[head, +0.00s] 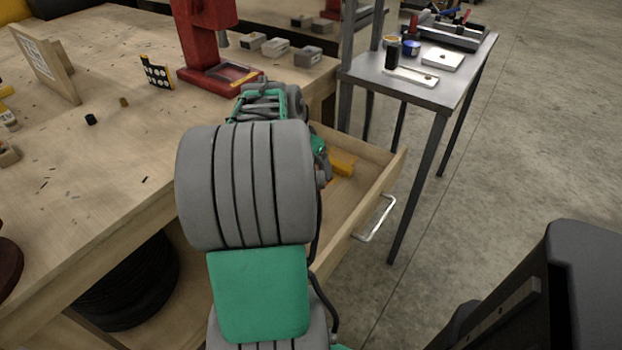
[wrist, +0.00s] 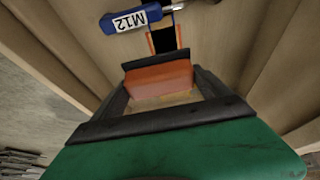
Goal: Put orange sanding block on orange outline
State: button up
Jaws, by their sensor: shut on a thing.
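In the wrist view, the orange sanding block (wrist: 158,80) is between the dark jaws of my gripper (wrist: 157,88), which is shut on it. An orange-edged shape with a dark middle (wrist: 168,39), which looks like part of the orange outline, shows just beyond the far jaw, on the drawer floor. The rest of that shape is hidden behind the jaw. In the head view, my arm reaches over the open wooden drawer (head: 349,204) and hides the gripper and block. I cannot tell the gap between block and drawer floor.
A blue tool labelled M12 (wrist: 136,18) lies beside the orange-edged shape. The drawer walls stand close on both sides. A yellow-orange item (head: 343,163) lies in the drawer. A red press (head: 208,45) stands on the bench behind. A metal side table (head: 432,88) is to the right.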

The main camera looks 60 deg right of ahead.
jog(key=d+f, duration=0.2)
jog(key=w+d+f, duration=0.1)
jog(key=d+f, duration=0.1)
jog(key=f, duration=0.1)
jog(key=shift+w+d+f+b, duration=0.1)
jog(key=shift+d+f+b, duration=0.05)
jog(key=shift+f+b, duration=0.25)
jog(key=shift+d+f+b, duration=0.1)
jog(key=shift+f+b, duration=0.3)
jog(key=shift+f, duration=1.25)
jog(key=o, duration=1.4)
jog(key=shift+f, duration=0.1)
jog(key=shift+r, duration=0.35)
jog(key=p+v, duration=0.2)
jog(key=v, duration=0.9)
jog(key=shift+r, duration=0.35)
jog(key=shift+w+a, duration=0.15)
jog(key=shift+a, duration=0.05)
